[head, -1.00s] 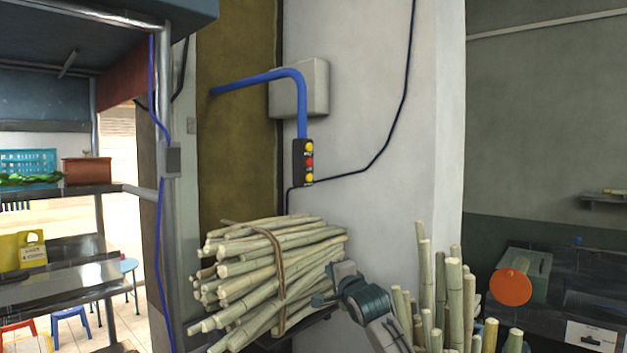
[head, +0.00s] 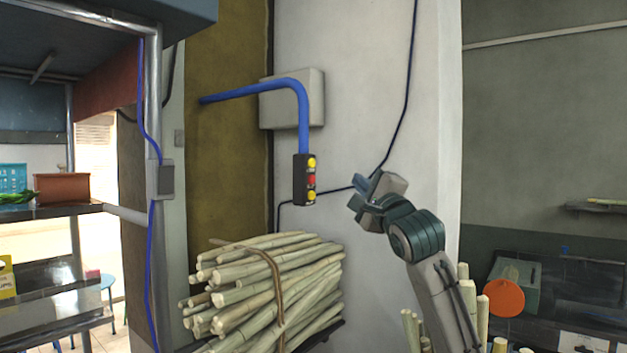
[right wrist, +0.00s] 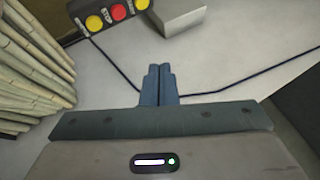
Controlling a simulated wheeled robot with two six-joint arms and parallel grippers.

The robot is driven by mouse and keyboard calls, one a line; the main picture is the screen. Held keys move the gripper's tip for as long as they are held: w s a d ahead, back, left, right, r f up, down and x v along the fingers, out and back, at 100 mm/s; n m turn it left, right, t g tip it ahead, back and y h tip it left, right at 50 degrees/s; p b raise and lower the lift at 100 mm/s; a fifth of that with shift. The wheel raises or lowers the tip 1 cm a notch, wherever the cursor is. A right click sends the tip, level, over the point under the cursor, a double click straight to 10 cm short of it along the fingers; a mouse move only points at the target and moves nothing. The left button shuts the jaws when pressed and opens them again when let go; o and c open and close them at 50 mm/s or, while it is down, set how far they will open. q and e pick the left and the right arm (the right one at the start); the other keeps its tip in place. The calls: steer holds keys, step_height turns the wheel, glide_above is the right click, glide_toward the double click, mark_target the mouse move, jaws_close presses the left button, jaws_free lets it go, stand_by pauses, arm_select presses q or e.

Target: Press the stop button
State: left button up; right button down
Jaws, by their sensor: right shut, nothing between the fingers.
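The control box (head: 304,180) is a small black pendant that hangs from a blue pipe, with a red button between two yellow ones. The red stop button (head: 311,181) is in its middle; in the right wrist view the red button (right wrist: 118,11) shows at the top, beside a "STOP" label. My right gripper (head: 362,190) is to the right of the box at about button height, apart from it. In the right wrist view its fingers (right wrist: 157,72) are together and empty, below and to the right of the buttons. My left gripper is not in view.
A tied bundle of cane (head: 265,290) lies below the box. Upright canes (head: 410,325) stand near my right arm. A grey wall box (head: 292,99) is behind the blue pipe (head: 302,115). A dark cable runs across the wall. The space between gripper and buttons looks clear.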

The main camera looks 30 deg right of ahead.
mark_target(312, 179)
steer(key=w+a+p, duration=0.3)
steer(key=w+p, duration=0.2)
steer(key=w, duration=0.3)
steer(key=shift+w+a, duration=0.15)
steer(key=shift+a, duration=0.1)
steer(key=shift+w, duration=0.1)
stand_by(2.0)
steer(key=shift+w+a, duration=0.15)
steer(key=shift+w, duration=0.15)
steer(key=shift+w+a, duration=0.15)
steer(key=shift+w, duration=0.2)
stand_by(0.7)
steer(key=shift+s, duration=0.15)
steer(key=shift+s+d+b, duration=0.3)
steer(key=shift+s+b, duration=0.2)
steer(key=shift+s, duration=0.1)
